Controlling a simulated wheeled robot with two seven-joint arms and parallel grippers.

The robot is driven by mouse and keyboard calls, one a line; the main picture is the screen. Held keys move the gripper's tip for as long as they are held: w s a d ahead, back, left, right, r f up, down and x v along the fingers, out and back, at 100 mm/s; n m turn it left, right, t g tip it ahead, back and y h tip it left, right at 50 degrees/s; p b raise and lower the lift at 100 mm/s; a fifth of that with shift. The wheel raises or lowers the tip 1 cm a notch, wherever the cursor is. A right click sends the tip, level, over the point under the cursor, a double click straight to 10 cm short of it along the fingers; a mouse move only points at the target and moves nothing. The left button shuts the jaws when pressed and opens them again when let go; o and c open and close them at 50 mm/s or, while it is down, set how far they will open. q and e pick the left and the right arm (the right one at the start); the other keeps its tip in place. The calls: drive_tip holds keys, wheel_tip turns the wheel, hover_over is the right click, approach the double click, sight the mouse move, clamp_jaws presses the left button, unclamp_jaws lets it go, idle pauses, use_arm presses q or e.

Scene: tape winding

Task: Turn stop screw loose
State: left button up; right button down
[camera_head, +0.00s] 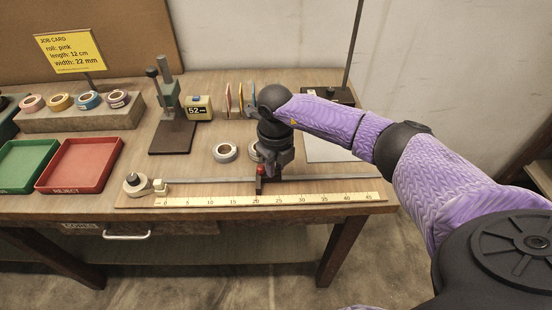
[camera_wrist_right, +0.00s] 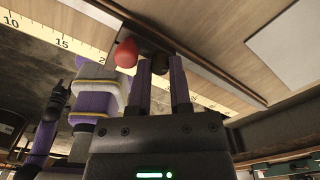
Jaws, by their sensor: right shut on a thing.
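The stop (camera_head: 259,184) stands on the metal rail of the winding board, near the 20 mark of the ruler. Its red knob (camera_head: 261,170) shows in the head view, and also in the right wrist view (camera_wrist_right: 126,52), just left of my fingers. My right gripper (camera_head: 272,168) reaches down at the stop. In the right wrist view my fingers (camera_wrist_right: 160,58) are shut on a dark part beside the red knob, which I take for the stop screw. The fingers hide much of that part. My left gripper does not show in the head view.
A ruler strip (camera_head: 300,199) runs along the board's front. A tape roll (camera_head: 133,185) sits at the rail's left end. Loose rolls (camera_head: 225,152) lie behind the rail.

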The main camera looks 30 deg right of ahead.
drive_tip(key=m+p, duration=0.1)
drive_tip(key=m, duration=0.1)
drive_tip(key=shift+r+m, duration=0.2)
drive_tip(key=shift+m, duration=0.2)
drive_tip(key=shift+m+p, duration=0.95)
drive_tip(key=shift+m, duration=0.25)
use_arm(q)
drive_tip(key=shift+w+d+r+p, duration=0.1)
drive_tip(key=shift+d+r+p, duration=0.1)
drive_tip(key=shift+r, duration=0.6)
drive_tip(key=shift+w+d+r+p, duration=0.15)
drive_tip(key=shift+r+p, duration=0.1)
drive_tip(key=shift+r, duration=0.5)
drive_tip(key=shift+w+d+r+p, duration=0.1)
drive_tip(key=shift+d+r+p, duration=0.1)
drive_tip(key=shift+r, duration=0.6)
use_arm(e)
drive_tip(key=shift+f+m, duration=0.1)
drive_tip(key=shift+m, duration=1.2)
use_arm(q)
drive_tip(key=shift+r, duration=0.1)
use_arm(e)
drive_tip(key=shift+m, duration=0.3)
drive_tip(key=c, duration=0.5)
unclamp_jaws()
drive_tip(key=shift+f, duration=0.1)
drive_tip(key=shift+c, duration=0.2)
